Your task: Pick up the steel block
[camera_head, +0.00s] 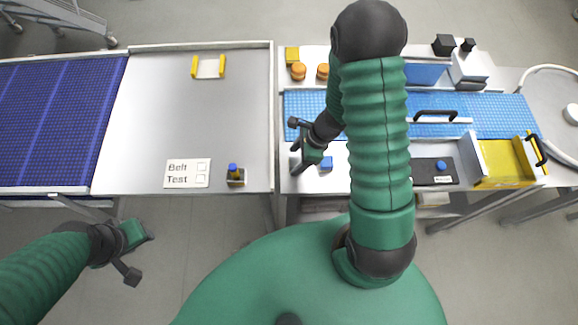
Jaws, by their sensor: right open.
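No block that I can clearly tell as steel shows in the head view. A small grey shape (296,170) lies by the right gripper's fingertips, and I cannot tell if it is the steel block or part of a finger. My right gripper (297,160) is open, low over the left end of the right-hand table. A small blue block (326,163) sits just right of it. My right arm hides part of that table. My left gripper (143,257) is off the front of the left table, away from all objects; its jaw opening is unclear.
A blue conveyor (60,115) and a metal tabletop (195,120) with a raised edge are at left. A "Belt Test" card (187,173) lies there. At right are orange round pieces (298,72), a dark panel (432,172) and a yellow open drawer (505,160).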

